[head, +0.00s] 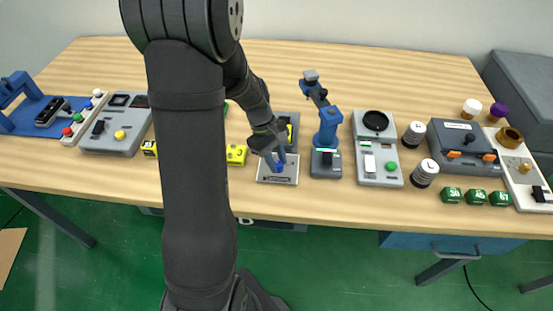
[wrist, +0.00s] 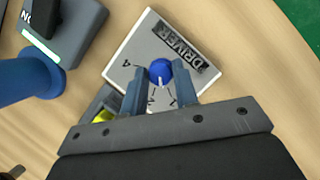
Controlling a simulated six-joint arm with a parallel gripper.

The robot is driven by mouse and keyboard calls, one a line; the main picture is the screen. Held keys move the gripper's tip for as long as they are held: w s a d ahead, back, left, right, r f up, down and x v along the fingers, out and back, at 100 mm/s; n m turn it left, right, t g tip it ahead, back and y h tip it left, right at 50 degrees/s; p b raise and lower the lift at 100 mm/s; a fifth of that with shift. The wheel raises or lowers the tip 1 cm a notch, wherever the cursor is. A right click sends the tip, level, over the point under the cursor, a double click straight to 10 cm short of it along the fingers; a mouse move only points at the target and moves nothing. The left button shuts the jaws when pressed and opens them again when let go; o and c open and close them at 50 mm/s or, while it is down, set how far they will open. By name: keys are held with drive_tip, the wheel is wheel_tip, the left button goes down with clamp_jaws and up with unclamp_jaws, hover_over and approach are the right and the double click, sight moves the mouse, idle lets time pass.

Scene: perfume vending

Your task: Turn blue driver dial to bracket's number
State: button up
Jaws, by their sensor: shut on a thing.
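The blue driver dial (wrist: 160,72) sits on a light grey plate (wrist: 137,50) labelled DRIVER, with marks such as 4 and 2 around it. A pale pointer line on the dial points toward my gripper in the wrist view. My gripper (wrist: 162,80) is shut on the dial, one finger on each side. In the head view the plate (head: 284,180) lies near the table's front edge, and my gripper (head: 273,160) reaches down onto it. My fingers partly cover the dial and some of its marks. I cannot make out the bracket's number.
A blue post device (head: 328,130) stands close right of the dial plate; it also shows in the wrist view (wrist: 30,78). A yellow block (head: 236,155) lies close left. Behind the plate is a grey unit with a yellow part (head: 291,122). Grey consoles stand farther right.

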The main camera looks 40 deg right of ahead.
drive_tip(key=m+y, duration=0.1)
drive_tip(key=m, duration=0.3)
drive_tip(key=shift+d+m+y, duration=0.15)
drive_tip(key=shift+m+y, duration=0.25)
drive_tip(key=shift+m, duration=0.3)
drive_tip(key=o, duration=1)
drive_tip(key=v, duration=1.7)
drive_tip(key=shift+r, duration=0.2)
drive_tip(key=shift+d+f, duration=0.1)
drive_tip(key=shift+d, duration=0.05)
